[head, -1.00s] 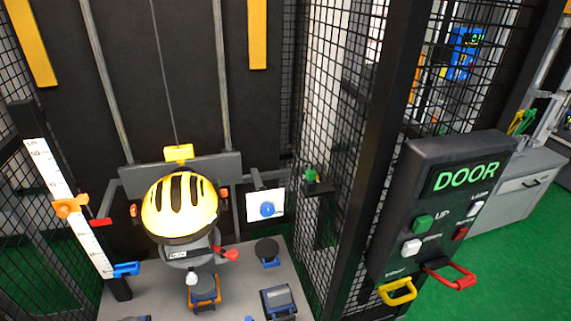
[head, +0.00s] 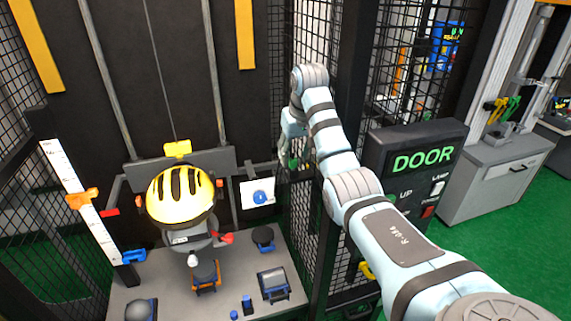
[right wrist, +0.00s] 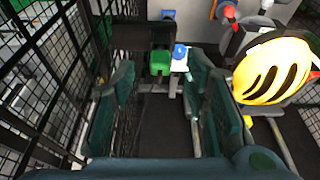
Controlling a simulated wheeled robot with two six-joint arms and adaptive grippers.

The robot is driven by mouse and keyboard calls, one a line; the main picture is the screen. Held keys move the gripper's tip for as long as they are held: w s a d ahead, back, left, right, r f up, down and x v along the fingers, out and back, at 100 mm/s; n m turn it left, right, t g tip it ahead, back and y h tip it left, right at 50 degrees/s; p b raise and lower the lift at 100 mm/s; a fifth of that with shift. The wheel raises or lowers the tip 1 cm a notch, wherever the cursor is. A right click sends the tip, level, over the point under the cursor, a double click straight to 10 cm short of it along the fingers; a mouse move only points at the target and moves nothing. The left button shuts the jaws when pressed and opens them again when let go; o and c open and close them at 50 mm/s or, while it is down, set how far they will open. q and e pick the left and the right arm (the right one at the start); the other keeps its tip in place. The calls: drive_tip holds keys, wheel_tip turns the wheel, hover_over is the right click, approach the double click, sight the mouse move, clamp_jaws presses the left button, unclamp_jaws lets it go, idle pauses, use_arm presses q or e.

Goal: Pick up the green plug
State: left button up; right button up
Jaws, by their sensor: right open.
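The green plug (right wrist: 159,62) is a small green block at a black bracket by the mesh post, seen between my right fingers in the right wrist view. In the head view only a bit of the green plug (head: 293,163) shows, just below my right gripper (head: 291,145). In the right wrist view my right gripper (right wrist: 162,80) is open, one dark green finger on each side of the plug in the picture. The plug looks beyond the fingertips; I cannot tell how far. My left gripper is in no view.
A yellow helmet (head: 181,190) on a headform stands left of the plug. A white plate with a blue button (head: 260,198) is close by. Black mesh (right wrist: 50,75) runs close along my gripper's left side. The DOOR control box (head: 420,157) stands right, beside my arm.

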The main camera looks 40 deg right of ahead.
sight(293, 158)
drive_tip(key=f, duration=0.1)
drive_tip(key=w+f, duration=0.2)
drive_tip(key=shift+w+d+f, duration=0.2)
drive_tip(key=shift+d+f, duration=0.15)
drive_tip(key=shift+s+a+r, duration=0.15)
drive_tip(key=shift+s+r, duration=0.05)
drive_tip(key=shift+s, duration=0.1)
drive_tip(key=shift+s+a+r, duration=0.2)
drive_tip(key=shift+s+r, duration=0.2)
drive_tip(key=shift+s, duration=0.2)
drive_tip(key=c, duration=0.9)
drive_tip(key=shift+w+d+f, duration=0.15)
clamp_jaws()
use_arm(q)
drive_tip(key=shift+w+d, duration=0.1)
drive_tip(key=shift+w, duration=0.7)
